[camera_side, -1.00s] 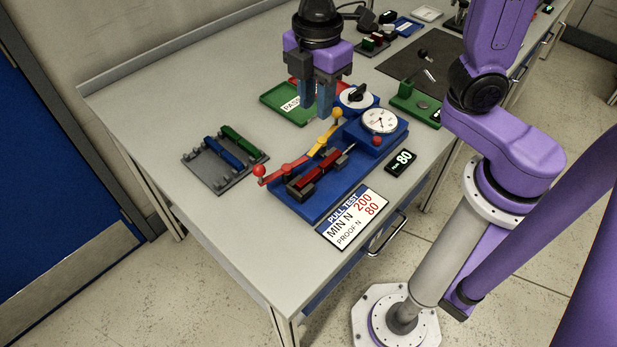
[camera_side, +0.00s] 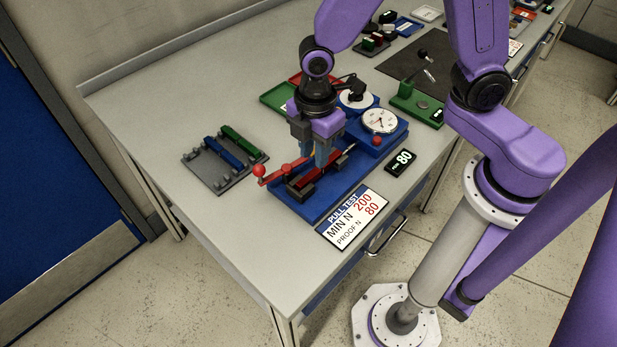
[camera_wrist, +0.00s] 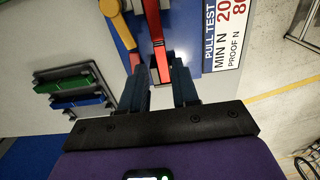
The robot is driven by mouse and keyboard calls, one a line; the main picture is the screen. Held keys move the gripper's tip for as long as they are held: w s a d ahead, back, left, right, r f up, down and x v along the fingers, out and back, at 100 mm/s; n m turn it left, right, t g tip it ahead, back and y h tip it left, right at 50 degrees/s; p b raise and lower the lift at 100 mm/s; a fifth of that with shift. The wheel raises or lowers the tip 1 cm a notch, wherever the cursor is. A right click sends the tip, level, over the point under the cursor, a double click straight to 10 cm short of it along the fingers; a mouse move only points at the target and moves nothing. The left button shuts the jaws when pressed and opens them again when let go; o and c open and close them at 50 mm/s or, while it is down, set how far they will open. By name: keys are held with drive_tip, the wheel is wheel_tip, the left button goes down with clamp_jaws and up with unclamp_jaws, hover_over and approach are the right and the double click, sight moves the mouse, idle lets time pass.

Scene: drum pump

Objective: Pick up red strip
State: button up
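The red strip (camera_side: 306,178) lies along the blue pull-test fixture (camera_side: 318,207), by dark clamp blocks. My gripper (camera_side: 319,163) points down over the strip and hides part of it. In the wrist view, the strip (camera_wrist: 154,28) runs down the picture towards the space between the two fingers of my gripper (camera_wrist: 158,88). The fingers are apart, one on each side, with a gap to the strip. How far down they reach beside it is hard to tell.
A red lever with a ball knob (camera_side: 259,170) and a yellow lever (camera_wrist: 119,27) lie close beside the strip. A dial gauge (camera_side: 380,121) stands behind. A grey rack (camera_side: 206,170) holds blue and green strips. A sign (camera_side: 352,218) lies in front.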

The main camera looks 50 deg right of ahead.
sight(315, 171)
drive_tip(key=shift+f, duration=2.55)
